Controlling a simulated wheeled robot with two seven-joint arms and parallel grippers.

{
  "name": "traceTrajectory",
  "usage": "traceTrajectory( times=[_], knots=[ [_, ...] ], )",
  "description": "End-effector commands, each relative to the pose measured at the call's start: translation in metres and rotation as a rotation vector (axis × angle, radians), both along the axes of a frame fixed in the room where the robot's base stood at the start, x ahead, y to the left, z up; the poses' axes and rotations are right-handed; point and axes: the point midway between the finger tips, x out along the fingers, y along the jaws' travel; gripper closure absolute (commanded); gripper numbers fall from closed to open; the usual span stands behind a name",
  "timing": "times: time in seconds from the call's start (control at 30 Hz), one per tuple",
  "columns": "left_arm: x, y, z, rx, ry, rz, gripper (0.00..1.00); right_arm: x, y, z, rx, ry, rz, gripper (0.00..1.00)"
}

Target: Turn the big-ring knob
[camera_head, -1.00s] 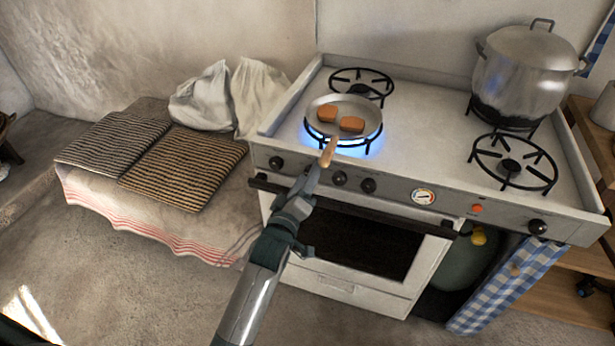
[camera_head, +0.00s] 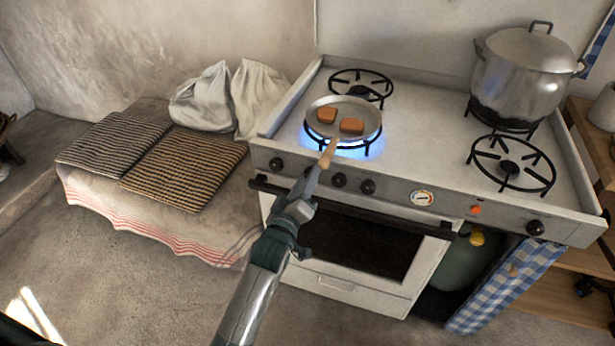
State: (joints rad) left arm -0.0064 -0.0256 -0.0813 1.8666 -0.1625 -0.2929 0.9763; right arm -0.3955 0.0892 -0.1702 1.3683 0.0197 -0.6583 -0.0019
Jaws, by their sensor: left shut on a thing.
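A row of dark knobs runs along the stove's front panel. The far left knob (camera_head: 276,163) and two middle knobs, one (camera_head: 339,180) and another (camera_head: 368,187), show clear. The frying pan (camera_head: 345,103) holds two brown pieces, one (camera_head: 327,114) and another (camera_head: 351,126), over a lit blue flame (camera_head: 345,143) on the front left ring. The pan's wooden handle (camera_head: 329,152) points towards me, just above the gripper. My right gripper is not in view.
A lidded metal pot (camera_head: 525,75) stands on the back right ring. The front right ring (camera_head: 512,163) is empty. A dark oven rail (camera_head: 390,222) runs below the knobs. Striped cushions (camera_head: 185,168) and white sacks (camera_head: 206,99) lie on the ledge at left.

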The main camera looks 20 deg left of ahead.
Motion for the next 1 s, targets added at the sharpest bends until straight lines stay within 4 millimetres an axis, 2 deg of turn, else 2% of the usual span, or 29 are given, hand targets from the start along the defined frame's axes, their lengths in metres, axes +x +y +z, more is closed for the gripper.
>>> traceTrajectory(
  times=[0.57,1.0],
  knots=[
    [0.000,-0.001,0.004,0.491,-0.015,0.001,0.92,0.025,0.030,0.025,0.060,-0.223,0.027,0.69],
    [0.000,-0.002,0.003,0.893,-0.031,0.001,0.92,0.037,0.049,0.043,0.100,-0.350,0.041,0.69]
  ],
)
